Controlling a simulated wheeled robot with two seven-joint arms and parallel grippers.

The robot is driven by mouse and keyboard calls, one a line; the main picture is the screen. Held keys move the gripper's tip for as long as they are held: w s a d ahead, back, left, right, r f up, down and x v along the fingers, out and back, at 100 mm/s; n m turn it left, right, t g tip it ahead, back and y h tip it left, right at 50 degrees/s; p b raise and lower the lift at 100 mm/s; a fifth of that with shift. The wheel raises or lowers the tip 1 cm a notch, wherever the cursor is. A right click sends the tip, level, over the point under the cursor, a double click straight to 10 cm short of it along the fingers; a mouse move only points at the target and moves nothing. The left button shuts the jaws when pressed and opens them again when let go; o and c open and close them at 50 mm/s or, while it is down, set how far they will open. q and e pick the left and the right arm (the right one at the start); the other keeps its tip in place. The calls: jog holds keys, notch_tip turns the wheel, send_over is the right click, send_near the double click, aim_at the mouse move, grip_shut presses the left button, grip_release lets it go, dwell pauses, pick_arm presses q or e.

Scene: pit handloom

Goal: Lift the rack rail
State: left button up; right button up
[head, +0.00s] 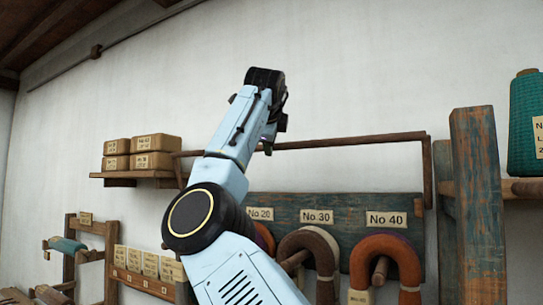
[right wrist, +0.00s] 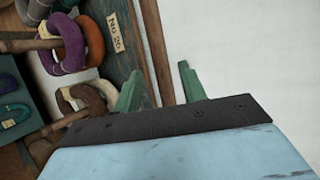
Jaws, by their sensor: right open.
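The rack rail (head: 350,139) is a thin brown wooden bar that runs across the wall above the numbered board, with its ends turned down at both sides. My right arm rises across the middle of the head view and hides part of the rail. My right gripper (head: 268,147) is mostly hidden behind the arm there, close to the rail. In the right wrist view my right gripper (right wrist: 160,78) has two green fingers standing apart, open. The rail (right wrist: 157,50) shows between the fingertips; I cannot tell whether it touches them. My left gripper is not in view.
A blue-green board (head: 345,212) with number labels holds coloured yarn hanks (head: 385,249) on pegs below the rail. A shelf (head: 130,175) with boxes is at left. A worn post (head: 476,200) and a green yarn cone (head: 524,120) are at right.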

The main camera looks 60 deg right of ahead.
jog(key=v, duration=0.6)
jog(key=shift+s+a+b, duration=0.15)
jog(key=shift+a+b, duration=0.1)
jog(key=shift+b, duration=0.15)
jog(key=shift+r, duration=0.15)
